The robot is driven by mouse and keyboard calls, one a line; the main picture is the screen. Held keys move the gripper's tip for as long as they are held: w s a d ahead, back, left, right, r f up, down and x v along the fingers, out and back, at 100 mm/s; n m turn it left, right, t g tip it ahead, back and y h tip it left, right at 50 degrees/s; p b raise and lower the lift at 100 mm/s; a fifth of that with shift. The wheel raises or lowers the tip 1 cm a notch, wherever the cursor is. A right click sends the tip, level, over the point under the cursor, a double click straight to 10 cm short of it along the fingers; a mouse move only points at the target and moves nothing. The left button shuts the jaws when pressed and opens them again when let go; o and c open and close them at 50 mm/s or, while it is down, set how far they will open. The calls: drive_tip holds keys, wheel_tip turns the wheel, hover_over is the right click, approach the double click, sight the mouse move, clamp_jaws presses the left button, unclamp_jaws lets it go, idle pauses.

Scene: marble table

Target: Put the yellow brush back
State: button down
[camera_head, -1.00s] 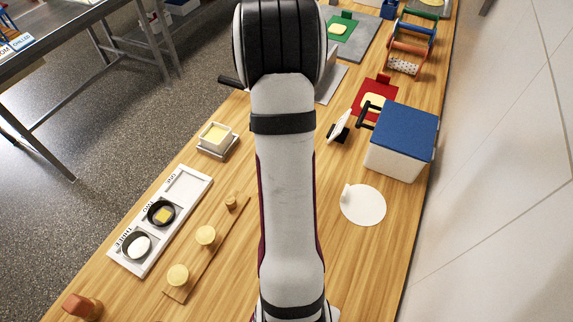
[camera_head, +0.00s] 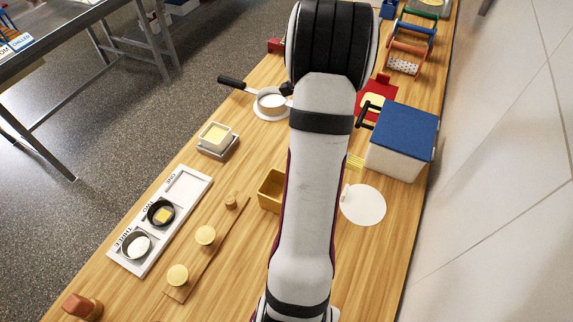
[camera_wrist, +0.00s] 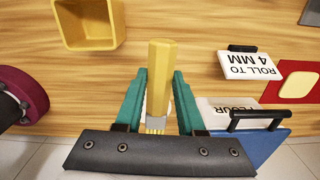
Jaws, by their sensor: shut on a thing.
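The yellow brush (camera_wrist: 161,75) is between the two teal fingers of my gripper (camera_wrist: 161,85) in the wrist view, its handle pointing up the picture and its pale bristles at the lower end. My gripper is shut on it. In the head view my arm hides the gripper; a small yellow striped patch (camera_head: 355,162) shows at the arm's right edge, perhaps the bristles. An open yellow square container (camera_wrist: 88,25) lies up and left of the brush in the wrist view. It is partly behind my arm in the head view (camera_head: 270,190). It looks empty.
A white box with a blue lid (camera_head: 402,138) and a white disc (camera_head: 363,204) are right of my arm. A "ROLL TO 4 MM" sign (camera_wrist: 248,66) stands near the box. A round sieve with a black handle (camera_head: 271,102) and a white tray (camera_head: 180,186) are left.

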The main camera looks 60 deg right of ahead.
hover_over(275, 161)
wheel_tip(275, 161, down, 7)
drive_tip(key=shift+d, duration=0.1)
wheel_tip(275, 161, down, 4)
drive_tip(key=shift+r, duration=0.15)
drive_tip(key=c, duration=0.5)
unclamp_jaws()
